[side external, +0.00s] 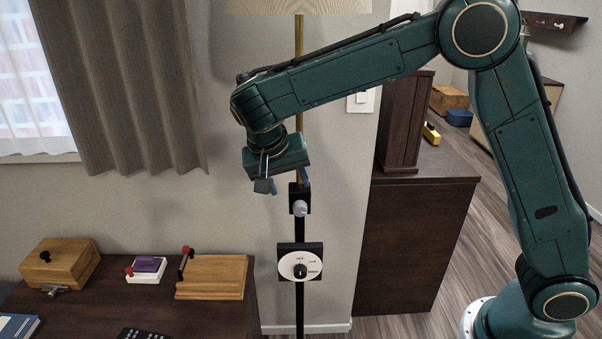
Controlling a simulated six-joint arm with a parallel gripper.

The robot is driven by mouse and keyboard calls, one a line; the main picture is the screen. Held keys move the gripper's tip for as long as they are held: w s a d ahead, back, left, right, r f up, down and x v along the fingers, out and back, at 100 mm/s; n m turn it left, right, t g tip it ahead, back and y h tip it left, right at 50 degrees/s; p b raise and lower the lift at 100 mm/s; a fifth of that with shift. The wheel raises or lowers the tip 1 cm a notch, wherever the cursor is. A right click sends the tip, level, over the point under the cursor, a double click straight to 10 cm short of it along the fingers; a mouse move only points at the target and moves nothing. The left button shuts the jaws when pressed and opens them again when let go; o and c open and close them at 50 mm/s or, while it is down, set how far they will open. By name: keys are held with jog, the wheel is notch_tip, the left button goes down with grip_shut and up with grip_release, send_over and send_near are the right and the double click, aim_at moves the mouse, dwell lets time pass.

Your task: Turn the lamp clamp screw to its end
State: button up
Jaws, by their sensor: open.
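The lamp's clamp is a small black block (299,191) on the brass and black lamp pole. Its screw shows as a pale grey round knob (300,208) on the front of the block. The brass upper pole (299,90) rises from the clamp to the beige lampshade (298,5). My gripper (271,188) hangs just above and left of the clamp. It is open and nothing shows between its fingers. In this picture the fingertips look apart from the knob; the depth between them is hard to tell.
Below the clamp, a black box with a white dial (300,266) sits on the pole. A dark desk (215,315) at lower left holds a wooden box (60,264), a white-and-purple block (147,269) and a wooden board with a lever (212,278). A dark cabinet (415,250) stands right.

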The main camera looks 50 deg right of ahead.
jog(key=s+d+r+n+t+y, duration=0.1)
jog(key=s+d+r+n, duration=0.1)
jog(key=s+d+r, duration=0.45)
jog(key=s+d+n+t+y, duration=0.1)
jog(key=s+n, duration=0.1)
jog(key=s, duration=0.6)
jog(key=s+d+r+n+t+y, duration=0.1)
jog(key=s+n+y, duration=0.1)
jog(key=s, duration=0.6)
jog(key=shift+s+n+t, duration=0.3)
jog(key=shift+s+n, duration=0.1)
dwell(0.9)
dwell(0.4)
